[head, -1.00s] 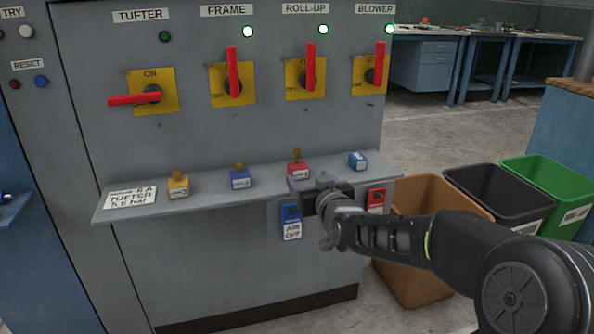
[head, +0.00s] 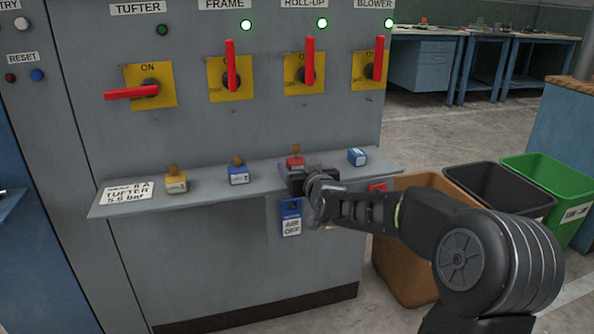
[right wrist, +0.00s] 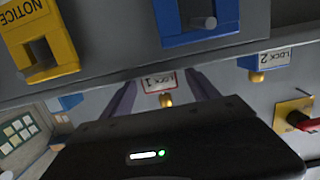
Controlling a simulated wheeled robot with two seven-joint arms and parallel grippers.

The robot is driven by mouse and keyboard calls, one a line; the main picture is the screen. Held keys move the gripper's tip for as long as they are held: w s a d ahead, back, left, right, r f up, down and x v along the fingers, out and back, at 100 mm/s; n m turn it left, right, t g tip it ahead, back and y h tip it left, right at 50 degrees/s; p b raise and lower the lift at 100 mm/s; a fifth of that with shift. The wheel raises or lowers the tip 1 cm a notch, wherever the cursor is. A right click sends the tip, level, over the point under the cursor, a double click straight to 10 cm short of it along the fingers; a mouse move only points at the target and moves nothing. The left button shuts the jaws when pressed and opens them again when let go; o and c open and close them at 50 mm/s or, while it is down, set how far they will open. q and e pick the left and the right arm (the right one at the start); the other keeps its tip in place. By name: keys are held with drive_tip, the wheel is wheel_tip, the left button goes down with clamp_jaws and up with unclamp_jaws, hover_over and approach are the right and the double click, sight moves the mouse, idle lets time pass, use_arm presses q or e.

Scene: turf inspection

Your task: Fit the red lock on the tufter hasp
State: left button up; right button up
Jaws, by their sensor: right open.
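The red lock (head: 295,163) stands on the shelf of the grey cabinet, its brass top up. In the right wrist view the red lock (right wrist: 160,82), with a "LOCK 1" label upside down, shows between two open fingers. My right gripper (head: 300,172) is open at the shelf's front edge, close to the red lock and hiding its lower part. Contact cannot be told. The tufter switch (head: 133,93) has its red handle horizontal, and the tufter lamp (head: 162,31) is dark. The tufter hasp is too small to make out clearly. My left gripper is not in view.
An orange bin (head: 400,268) stands to the right.

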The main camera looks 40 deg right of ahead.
drive_tip(key=shift+w+d, duration=0.1)
drive_tip(key=shift+w, duration=0.3)
drive_tip(key=shift+r, duration=0.1)
clamp_jaws()
idle(0.8)
